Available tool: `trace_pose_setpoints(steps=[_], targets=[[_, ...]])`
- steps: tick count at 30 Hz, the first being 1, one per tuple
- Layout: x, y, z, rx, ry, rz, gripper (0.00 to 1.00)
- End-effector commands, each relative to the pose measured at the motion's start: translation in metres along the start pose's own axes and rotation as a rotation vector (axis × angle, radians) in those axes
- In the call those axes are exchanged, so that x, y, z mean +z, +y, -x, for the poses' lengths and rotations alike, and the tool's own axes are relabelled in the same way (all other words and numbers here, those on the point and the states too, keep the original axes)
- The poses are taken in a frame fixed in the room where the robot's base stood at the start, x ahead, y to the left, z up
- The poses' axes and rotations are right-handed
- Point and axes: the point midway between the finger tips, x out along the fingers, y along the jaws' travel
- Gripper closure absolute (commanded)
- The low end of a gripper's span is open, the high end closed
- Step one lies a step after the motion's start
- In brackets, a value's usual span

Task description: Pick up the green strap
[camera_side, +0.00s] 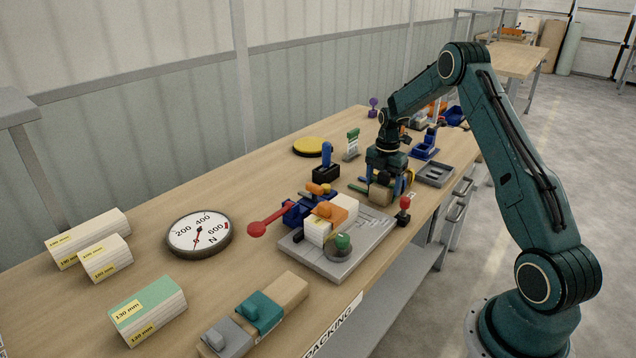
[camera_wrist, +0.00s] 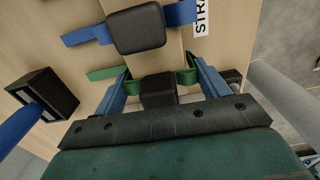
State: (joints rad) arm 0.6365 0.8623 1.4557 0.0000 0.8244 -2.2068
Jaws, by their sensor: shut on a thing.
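The green strap (camera_wrist: 102,73) lies across a wooden block in the wrist view, with a black buckle (camera_wrist: 158,90) at its middle. My gripper (camera_wrist: 160,72) has its two blue fingers on either side of the buckle, shut on the green strap. In the side view my gripper (camera_side: 385,184) is low over the far part of the bench, and the strap is mostly hidden there.
A blue strap (camera_wrist: 180,13) with its own black buckle (camera_wrist: 137,29) lies close by. A black holder (camera_wrist: 40,98) with a blue handle stands to the left. In the side view a grey tray (camera_side: 436,173) and a red-knobbed lever (camera_side: 404,204) are near my gripper.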

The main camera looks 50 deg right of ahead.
Motion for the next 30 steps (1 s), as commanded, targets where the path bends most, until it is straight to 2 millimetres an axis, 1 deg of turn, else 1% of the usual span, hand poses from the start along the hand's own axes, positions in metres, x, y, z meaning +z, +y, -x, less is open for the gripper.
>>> trace_pose_setpoints(steps=[5,8,11,17,24,30], targets=[[0.0,0.001,0.006,0.002,-0.001,0.0,0.49],[0.001,0.001,0.015,0.003,-0.002,0.0,0.49],[0.001,0.001,0.027,0.004,-0.003,0.0,0.49],[0.001,0.001,0.061,0.005,-0.004,0.0,0.49],[0.001,0.001,0.114,0.005,-0.004,0.0,0.49],[0.001,0.001,0.154,0.004,-0.003,0.0,0.49]])
